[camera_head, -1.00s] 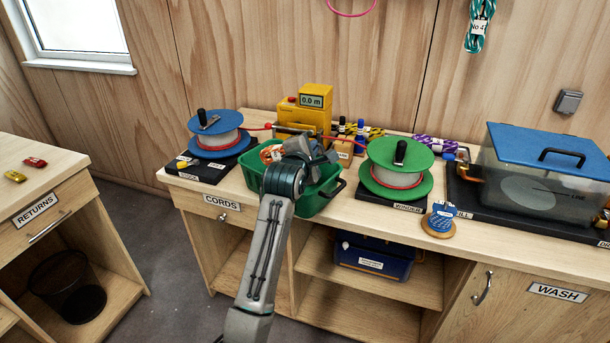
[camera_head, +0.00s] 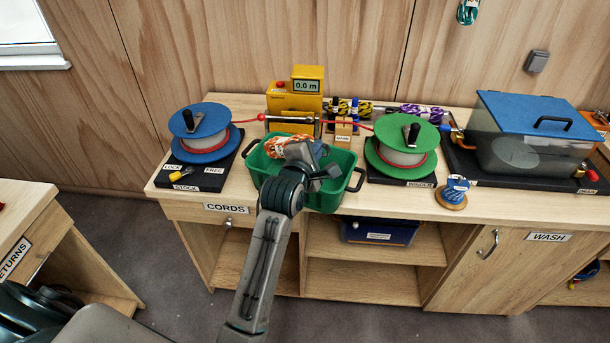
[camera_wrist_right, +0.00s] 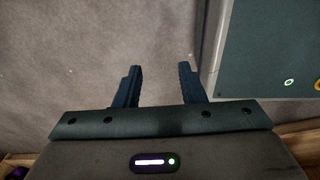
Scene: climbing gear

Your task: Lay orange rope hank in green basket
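The orange rope hank (camera_head: 285,146), with white in it, lies in the back left part of the green basket (camera_head: 340,198) on the bench in the head view. My left gripper (camera_head: 318,168) is over the basket, just right of and in front of the hank. It hides part of the basket's inside, and its finger gap does not show clearly. Something bluish shows behind the gripper, too hidden to name. My right gripper (camera_wrist_right: 160,82) shows in the right wrist view, its two fingers apart with nothing between them, above a grey floor.
A blue-topped reel (camera_head: 199,122) stands left of the basket and a green reel (camera_head: 401,145) right of it. A yellow meter (camera_head: 294,100) is behind, with a red cord running across. A lidded clear tank (camera_head: 530,145) stands at the right. A returns bench (camera_head: 25,215) is at the left.

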